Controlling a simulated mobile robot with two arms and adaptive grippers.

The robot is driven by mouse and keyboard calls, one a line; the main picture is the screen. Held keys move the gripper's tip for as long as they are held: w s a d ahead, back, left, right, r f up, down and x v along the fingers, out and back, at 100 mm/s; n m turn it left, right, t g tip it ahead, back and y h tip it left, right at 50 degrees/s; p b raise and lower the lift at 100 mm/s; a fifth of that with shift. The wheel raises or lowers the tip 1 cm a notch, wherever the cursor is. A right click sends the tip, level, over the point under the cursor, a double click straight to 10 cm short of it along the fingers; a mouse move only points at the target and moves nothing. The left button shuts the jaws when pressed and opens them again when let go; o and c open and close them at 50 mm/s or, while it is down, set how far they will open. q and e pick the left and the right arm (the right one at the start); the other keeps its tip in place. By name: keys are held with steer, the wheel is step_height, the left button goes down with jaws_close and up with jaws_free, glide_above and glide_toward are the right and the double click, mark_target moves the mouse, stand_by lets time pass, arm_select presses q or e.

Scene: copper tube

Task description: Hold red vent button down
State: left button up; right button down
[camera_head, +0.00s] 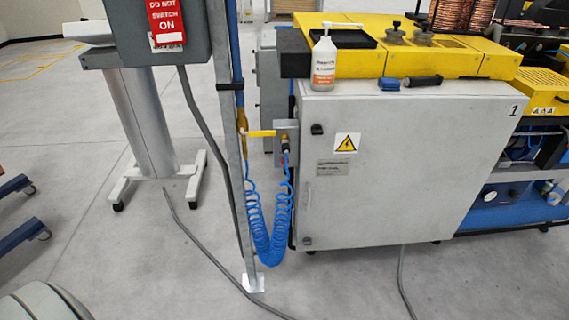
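A yellow lever valve (261,133) sits on the upright post, with a small grey box (286,130) just right of it on the side of the grey cabinet. A blue coiled air hose (268,235) hangs in a loop between the valve and the fitting below the box. Neither of my grippers is in view.
A grey panel (150,30) with a red "do not switch on" tag (166,22) is at upper left. Cables cross the floor; the floor in front is otherwise mostly clear.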

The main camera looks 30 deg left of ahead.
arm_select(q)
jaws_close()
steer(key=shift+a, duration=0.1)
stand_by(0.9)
